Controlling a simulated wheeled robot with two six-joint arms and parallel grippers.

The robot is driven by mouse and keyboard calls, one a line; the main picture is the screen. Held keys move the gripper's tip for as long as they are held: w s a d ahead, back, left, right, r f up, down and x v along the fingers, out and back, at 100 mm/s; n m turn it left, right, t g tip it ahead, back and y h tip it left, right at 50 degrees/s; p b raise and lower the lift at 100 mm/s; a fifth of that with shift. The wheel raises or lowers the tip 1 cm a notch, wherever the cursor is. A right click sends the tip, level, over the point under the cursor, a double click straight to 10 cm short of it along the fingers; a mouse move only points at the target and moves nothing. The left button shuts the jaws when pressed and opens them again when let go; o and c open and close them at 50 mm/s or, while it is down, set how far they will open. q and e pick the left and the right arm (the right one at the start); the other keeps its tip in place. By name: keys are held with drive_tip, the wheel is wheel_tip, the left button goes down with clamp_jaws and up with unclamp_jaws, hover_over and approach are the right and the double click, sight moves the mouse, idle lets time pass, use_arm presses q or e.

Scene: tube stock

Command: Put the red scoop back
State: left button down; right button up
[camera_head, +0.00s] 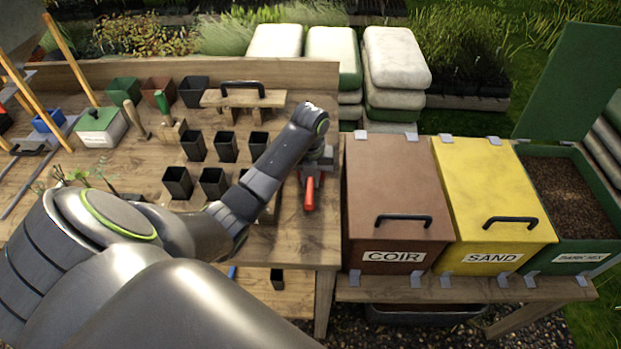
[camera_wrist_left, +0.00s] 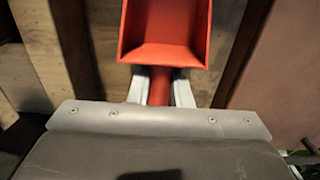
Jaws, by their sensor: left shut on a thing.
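The red scoop (camera_head: 310,194) is at the right end of the wooden potting bench, left of the brown COIR bin. My left gripper (camera_head: 316,166) is shut on its handle. In the left wrist view the handle sits between the two pale fingers (camera_wrist_left: 160,90), and the open red pan (camera_wrist_left: 165,32) extends beyond them and looks empty. In the head view the gripper and wrist hide most of the pan. I cannot tell whether the scoop touches the bench. My right gripper is not in view.
The COIR bin (camera_head: 388,190) and yellow SAND bin (camera_head: 490,190) are closed. The dark-mix bin (camera_head: 575,245) stands open at the right. Several black pots (camera_head: 226,146), a wooden rack (camera_head: 243,99) and a green-handled tool (camera_head: 162,102) stand on the bench (camera_head: 295,245).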

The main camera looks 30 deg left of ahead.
use_arm(q)
drive_tip(key=shift+f, duration=0.1)
drive_tip(key=c, duration=1.3)
unclamp_jaws()
wheel_tip(320, 180, up, 3)
drive_tip(key=shift+r, duration=0.1)
wheel_tip(320, 180, up, 8)
drive_tip(key=p, duration=0.6)
drive_tip(key=shift+f, duration=0.25)
drive_tip(key=shift+r+p, duration=0.8)
drive_tip(key=shift+p, duration=0.15)
